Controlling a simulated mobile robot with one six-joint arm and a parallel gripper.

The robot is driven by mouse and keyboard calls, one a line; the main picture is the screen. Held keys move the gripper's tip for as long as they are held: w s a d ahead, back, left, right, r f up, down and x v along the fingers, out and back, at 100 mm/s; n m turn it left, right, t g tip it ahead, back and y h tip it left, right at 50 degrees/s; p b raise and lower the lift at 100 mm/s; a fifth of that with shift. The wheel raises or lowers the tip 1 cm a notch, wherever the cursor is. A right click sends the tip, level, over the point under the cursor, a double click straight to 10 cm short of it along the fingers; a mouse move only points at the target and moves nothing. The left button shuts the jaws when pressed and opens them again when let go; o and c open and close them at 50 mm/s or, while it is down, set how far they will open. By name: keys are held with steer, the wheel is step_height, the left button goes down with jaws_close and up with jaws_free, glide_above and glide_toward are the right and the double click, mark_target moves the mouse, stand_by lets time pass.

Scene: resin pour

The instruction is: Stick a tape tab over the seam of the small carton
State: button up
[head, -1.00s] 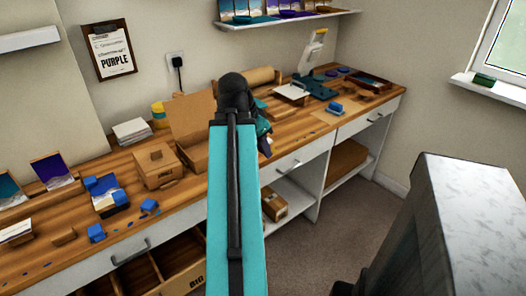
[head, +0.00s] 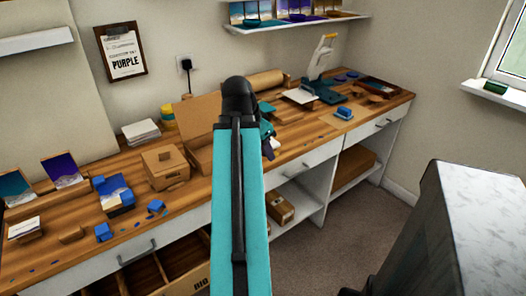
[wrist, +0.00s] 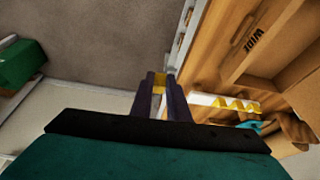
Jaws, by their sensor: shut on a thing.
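My gripper (wrist: 160,88) shows in the wrist view with its two dark fingers close together on a small yellow piece (wrist: 158,83), which looks like a tape tab. In the head view my arm hides most of the gripper, which hangs over the front of the bench. A small brown carton (head: 165,168) stands on the bench left of my arm, apart from the gripper. Its seam is too small to make out. In the wrist view a white strip with yellow marks (wrist: 235,104) lies right of the fingers.
An open cardboard box (head: 197,118) stands behind the carton, partly hidden by my arm. Blue pieces (head: 116,193) lie to the left on the wooden bench. A teal press (head: 322,85) stands at the right. A grey-white block (head: 480,200) fills the right foreground.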

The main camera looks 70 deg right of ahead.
steer(key=w+a+n+t, duration=0.1)
steer(key=w+a+n, duration=0.3)
steer(key=w, duration=0.6)
steer(key=w+a+n+t, duration=0.2)
steer(key=w+a+n, duration=0.2)
steer(key=w+a, duration=0.3)
steer(key=w+a+n+t+p, duration=0.1)
steer(key=w+a+n, duration=0.3)
steer(key=w, duration=1)
steer(key=shift+w+a, duration=0.1)
steer(key=shift+a, duration=1.25)
steer(key=w+a+n+t+y, duration=0.1)
steer(key=w+a+n, duration=0.3)
steer(key=a, duration=0.7)
steer(key=w+a+n+t+y+p, duration=0.1)
steer(key=w+a+n, duration=0.3)
steer(key=a, duration=0.8)
steer(key=w+a+n+y, duration=0.2)
steer(key=w+a+n, duration=0.2)
steer(key=a, duration=0.7)
steer(key=w, duration=0.2)
steer(key=shift+w+a+r+t, duration=0.15)
steer(key=shift+w+r+t, duration=0.1)
steer(key=shift+w+t, duration=0.15)
